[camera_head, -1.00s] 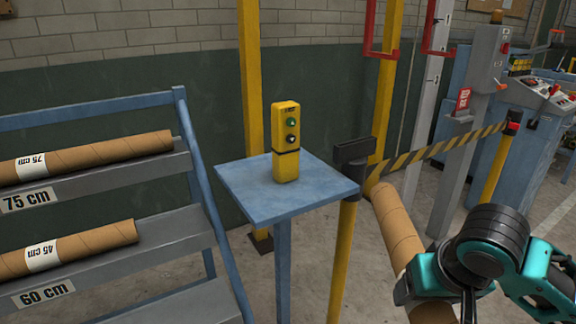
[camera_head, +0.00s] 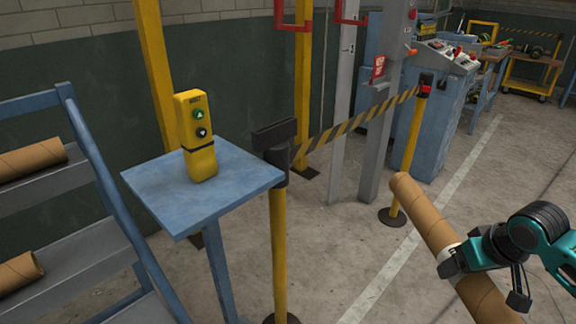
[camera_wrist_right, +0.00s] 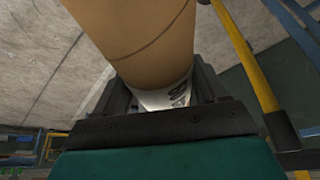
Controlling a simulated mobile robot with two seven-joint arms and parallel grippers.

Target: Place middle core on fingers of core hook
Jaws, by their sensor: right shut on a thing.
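A brown cardboard core (camera_head: 424,212) with a white label band is in my right gripper (camera_head: 462,264), at the lower right of the head view. The gripper is shut around the core at its label. The core is tilted, its far end pointing up and left. In the right wrist view the core (camera_wrist_right: 145,40) runs up from between the jaws. Red hook-shaped fingers (camera_head: 293,28) show at the top of the head view, with another red one (camera_head: 350,20) beside them; their upper part is cut off. The core is well apart from them. My left gripper is not in view.
A blue stand (camera_head: 225,185) carries a yellow button box (camera_head: 196,135). A striped barrier belt (camera_head: 355,122) runs from a yellow post (camera_head: 278,240) to another post (camera_head: 408,150). A rack (camera_head: 100,170) with cores stands left.

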